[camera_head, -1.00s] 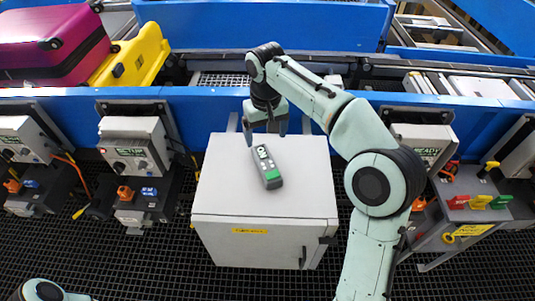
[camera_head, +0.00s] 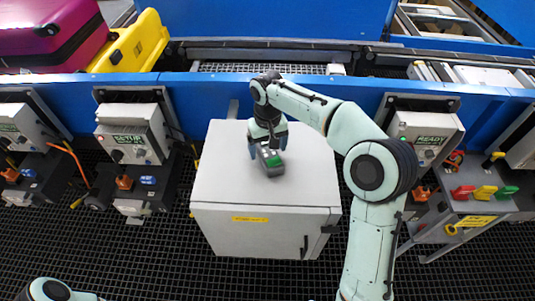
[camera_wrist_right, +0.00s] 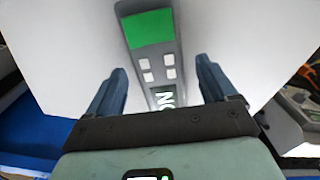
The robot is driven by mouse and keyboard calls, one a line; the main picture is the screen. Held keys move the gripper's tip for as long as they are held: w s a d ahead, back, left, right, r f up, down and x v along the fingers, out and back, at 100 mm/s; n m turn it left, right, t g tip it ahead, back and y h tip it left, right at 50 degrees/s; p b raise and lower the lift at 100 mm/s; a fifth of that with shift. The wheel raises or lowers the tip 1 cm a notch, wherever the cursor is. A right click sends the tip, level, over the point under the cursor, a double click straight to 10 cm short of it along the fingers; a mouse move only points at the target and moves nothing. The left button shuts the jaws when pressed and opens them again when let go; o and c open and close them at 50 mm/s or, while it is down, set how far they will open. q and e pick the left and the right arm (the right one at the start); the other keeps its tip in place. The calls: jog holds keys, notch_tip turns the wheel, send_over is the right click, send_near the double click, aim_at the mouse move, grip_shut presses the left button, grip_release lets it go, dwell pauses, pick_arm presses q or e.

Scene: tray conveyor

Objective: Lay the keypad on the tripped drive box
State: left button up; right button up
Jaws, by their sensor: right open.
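The keypad (camera_head: 271,164) is a dark grey handset with a green end, lying on top of the white cabinet (camera_head: 222,180). My right gripper (camera_head: 268,151) is over it, pointing down and open. In the right wrist view the keypad (camera_wrist_right: 151,60) runs between the two open fingers (camera_wrist_right: 161,68), with clear gaps on both sides. Drive boxes line the blue conveyor: one reads SETUP (camera_head: 130,132), one reads READY (camera_head: 428,132). The far left box (camera_head: 14,128) has a green label too small to read. I cannot tell which box is tripped. My left gripper is out of view.
A magenta suitcase (camera_head: 50,30) and a yellow case (camera_head: 135,45) sit on the conveyor at the upper left. Coloured tags (camera_head: 485,193) lie on a grey stand at the right. Dark floor grating (camera_head: 130,255) is open in front of the cabinet.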

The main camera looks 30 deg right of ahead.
aim_at(268, 150)
jog(key=shift+f, duration=0.5)
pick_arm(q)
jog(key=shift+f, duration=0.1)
pick_arm(e)
jog(key=shift+w+f, duration=0.1)
jog(key=c, duration=1.3)
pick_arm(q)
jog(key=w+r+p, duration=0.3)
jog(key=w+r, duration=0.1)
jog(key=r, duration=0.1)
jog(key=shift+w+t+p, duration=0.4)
pick_arm(e)
jog(key=shift+s+r, duration=0.2)
jog(key=shift+r, duration=9.8)
